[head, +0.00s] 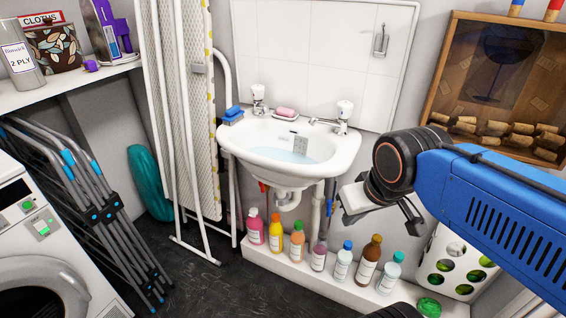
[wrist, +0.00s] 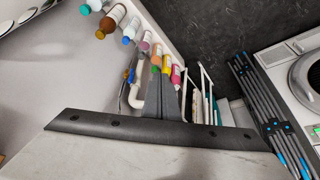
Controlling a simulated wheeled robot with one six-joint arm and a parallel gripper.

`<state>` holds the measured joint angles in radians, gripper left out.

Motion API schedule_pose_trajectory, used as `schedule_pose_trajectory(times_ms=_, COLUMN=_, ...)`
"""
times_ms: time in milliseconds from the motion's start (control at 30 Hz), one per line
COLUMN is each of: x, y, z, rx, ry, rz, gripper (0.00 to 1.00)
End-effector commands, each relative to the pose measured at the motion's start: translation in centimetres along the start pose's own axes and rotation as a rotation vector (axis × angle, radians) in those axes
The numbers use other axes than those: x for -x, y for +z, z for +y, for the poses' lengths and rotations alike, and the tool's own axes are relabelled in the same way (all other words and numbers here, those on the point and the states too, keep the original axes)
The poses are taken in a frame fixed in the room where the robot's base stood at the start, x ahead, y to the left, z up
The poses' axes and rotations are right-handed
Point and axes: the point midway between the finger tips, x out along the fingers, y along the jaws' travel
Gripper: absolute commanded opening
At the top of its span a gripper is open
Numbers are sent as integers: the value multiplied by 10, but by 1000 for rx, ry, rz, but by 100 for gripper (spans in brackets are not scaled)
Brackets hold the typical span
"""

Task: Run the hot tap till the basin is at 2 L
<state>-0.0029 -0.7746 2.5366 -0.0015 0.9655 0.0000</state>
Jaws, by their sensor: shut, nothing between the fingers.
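The white basin (head: 232,140) is on the tiled wall in the head view, with pale blue water (head: 275,155) in it. A small marked gauge plate (head: 300,145) stands inside the basin; its marks are too small to read. A left tap (head: 258,98) and a right tap (head: 343,115) with white heads stand on the back rim. I cannot tell which is hot, and no running stream is clear. My gripper (head: 352,208) is right of the basin and in front of it, apart from both taps. In the wrist view my gripper (wrist: 163,82) is shut and empty.
Several bottles (head: 341,262) line the ledge below the basin. A blue sponge (head: 233,114) and pink soap (head: 285,112) lie on the rim. An ironing board (head: 190,110) stands left; a cork-filled frame (head: 500,85) hangs right. Dark floor (head: 215,270) is clear at front.

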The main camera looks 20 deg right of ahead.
Motion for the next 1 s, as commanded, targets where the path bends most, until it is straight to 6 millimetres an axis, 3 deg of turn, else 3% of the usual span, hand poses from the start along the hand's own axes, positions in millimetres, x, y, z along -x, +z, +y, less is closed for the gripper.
schedule_pose_trajectory(times_ms=400, x=0, y=0, z=0, rx=0, ry=0, rz=0, gripper=0)
schedule_pose_trajectory(times_ms=567, x=4, y=-8, z=0, rx=0, ry=0, rz=0, gripper=36)
schedule_pose_trajectory(times_ms=633, x=11, y=-22, z=-1, rx=1, ry=-1, rz=-2, gripper=53)
schedule_pose_trajectory(times_ms=667, x=15, y=-31, z=-2, rx=2, ry=-1, rz=-2, gripper=55)
schedule_pose_trajectory(times_ms=1000, x=68, y=-166, z=-13, rx=5, ry=-3, rz=-9, gripper=55)
